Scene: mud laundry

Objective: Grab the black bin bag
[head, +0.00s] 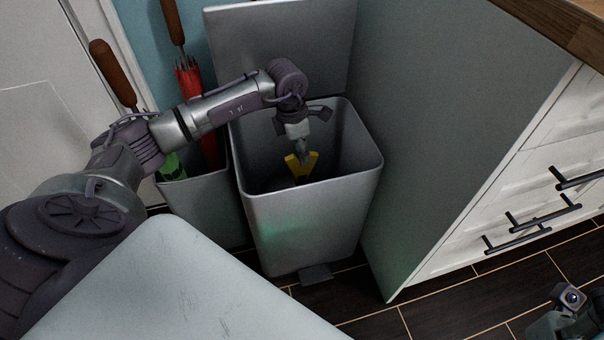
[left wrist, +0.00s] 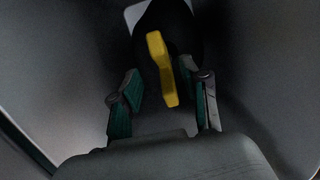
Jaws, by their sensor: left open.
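The black bin bag (left wrist: 182,22) shows as a dark rounded shape with a yellow strip (left wrist: 160,65) at its top, down inside the grey bin (head: 310,218). In the head view the yellow part (head: 302,164) shows in the bin, while the dark bag blends into the shadow. My left gripper (left wrist: 163,82) is open and points down into the bin. Its two fingers appear on either side of the yellow strip in the left wrist view; I cannot tell whether they touch it. A part of my right arm's end (head: 566,312) shows at the lower right; its finger state is unclear.
The bin's lid (head: 285,48) stands open behind it. A smaller container (head: 205,200) with umbrellas, one red (head: 190,80), stands to the left. A grey cabinet side (head: 430,120) and white drawers (head: 510,200) with black handles are close on the right.

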